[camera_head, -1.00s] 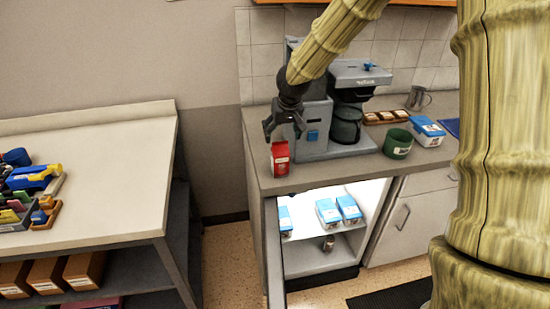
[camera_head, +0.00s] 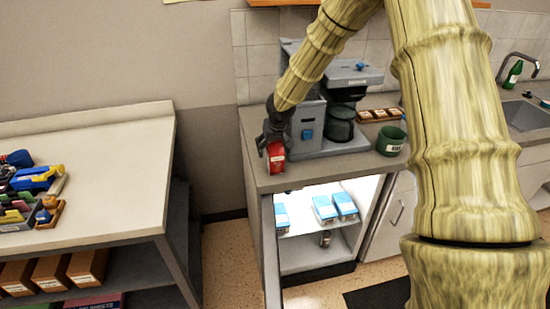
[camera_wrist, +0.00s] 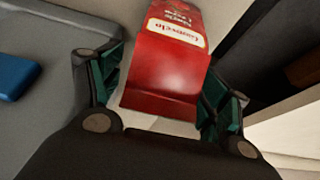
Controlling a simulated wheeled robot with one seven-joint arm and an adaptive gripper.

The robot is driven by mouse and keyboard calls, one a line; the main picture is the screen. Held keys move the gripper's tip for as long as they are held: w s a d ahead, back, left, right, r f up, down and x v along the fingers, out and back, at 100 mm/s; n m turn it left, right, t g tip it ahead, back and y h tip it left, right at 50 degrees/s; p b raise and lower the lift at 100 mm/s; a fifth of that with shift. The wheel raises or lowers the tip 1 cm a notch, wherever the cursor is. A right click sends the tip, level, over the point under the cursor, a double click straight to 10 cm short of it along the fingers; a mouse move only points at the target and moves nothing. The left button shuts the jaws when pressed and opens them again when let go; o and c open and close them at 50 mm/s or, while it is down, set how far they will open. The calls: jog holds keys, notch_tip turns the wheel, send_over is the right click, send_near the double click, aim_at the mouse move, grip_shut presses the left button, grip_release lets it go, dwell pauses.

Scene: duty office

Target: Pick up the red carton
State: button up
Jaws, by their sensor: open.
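The red carton (camera_head: 276,158) stands on the counter near its front left corner, beside the grey coffee machine. It has a white label, which shows in the wrist view, where the carton (camera_wrist: 165,72) fills the upper middle. My gripper (camera_head: 273,148) is at the carton from above and behind in the head view. In the wrist view my gripper (camera_wrist: 163,95) is open, with one green-padded finger on each side of the carton. The finger pads are close to its sides; I cannot tell whether they touch. The carton's lower part is hidden in the wrist view.
The coffee machine (camera_head: 310,125) stands just right of the carton. A green mug (camera_head: 391,141) and a wooden tray (camera_head: 379,115) are further right. Below, an open lit cabinet (camera_head: 318,258) holds blue-topped boxes. A desk (camera_head: 95,180) with several items stands left, across a floor gap.

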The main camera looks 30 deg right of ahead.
jog(key=shift+s+r, duration=0.3)
jog(key=shift+s, duration=0.1)
jog(key=shift+w+f, duration=0.2)
jog(key=shift+w, duration=0.05)
jog(key=c, duration=0.5)
jog(key=shift+d, duration=0.1)
jog(key=c, duration=0.7)
jog(key=shift+r, duration=0.1)
jog(key=shift+c, duration=0.6)
